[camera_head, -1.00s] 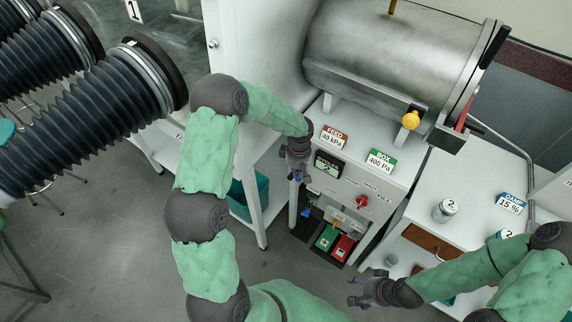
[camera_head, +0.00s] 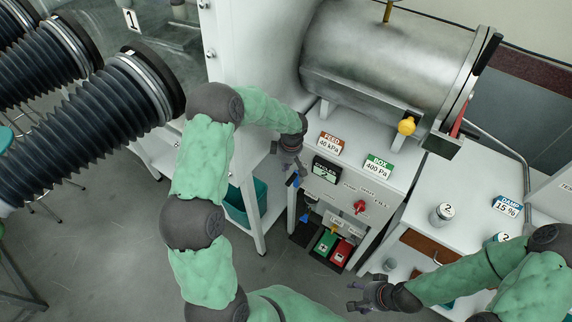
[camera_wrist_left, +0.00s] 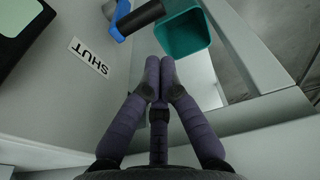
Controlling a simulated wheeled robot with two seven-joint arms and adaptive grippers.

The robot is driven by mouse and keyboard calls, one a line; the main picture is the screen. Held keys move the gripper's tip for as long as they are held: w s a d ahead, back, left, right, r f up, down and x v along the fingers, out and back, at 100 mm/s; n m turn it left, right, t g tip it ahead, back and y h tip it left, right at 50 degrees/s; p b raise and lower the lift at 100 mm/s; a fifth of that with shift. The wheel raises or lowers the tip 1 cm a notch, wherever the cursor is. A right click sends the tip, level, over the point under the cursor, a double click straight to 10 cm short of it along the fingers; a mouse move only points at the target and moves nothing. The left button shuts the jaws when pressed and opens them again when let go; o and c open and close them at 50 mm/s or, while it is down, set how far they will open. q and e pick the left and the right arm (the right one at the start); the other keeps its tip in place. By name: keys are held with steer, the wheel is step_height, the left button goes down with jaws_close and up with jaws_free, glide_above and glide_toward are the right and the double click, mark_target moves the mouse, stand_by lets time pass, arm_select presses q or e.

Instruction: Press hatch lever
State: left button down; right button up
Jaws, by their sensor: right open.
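A lever with a black bar and blue grip (camera_wrist_left: 122,22) shows at the top of the left wrist view, near a white label (camera_wrist_left: 89,57) reading "SHUT". Its blue part (camera_head: 292,181) shows at the left side of the control cabinet in the head view. My left gripper (camera_wrist_left: 160,65) has its fingertips together, with nothing seen between them, just short of the lever and apart from it in the picture. In the head view my left gripper (camera_head: 291,166) is beside the cabinet's upper left edge. My right gripper (camera_head: 357,296) is open and empty at the lower middle.
A steel cylinder (camera_head: 385,60) stands above. Green (camera_head: 326,243) and red (camera_head: 342,251) pedals are below. A teal bin (camera_wrist_left: 185,37) is nearby.

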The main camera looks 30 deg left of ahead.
arm_select(q)
step_height(320, 180, down, 7)
steer(key=shift+a+b, duration=0.3)
steer(key=shift+a, duration=0.15)
arm_select(e)
steer(key=shift+f, duration=0.35)
arm_select(q)
steer(key=shift+r, duration=0.1)
arm_select(e)
steer(key=shift+f, duration=0.1)
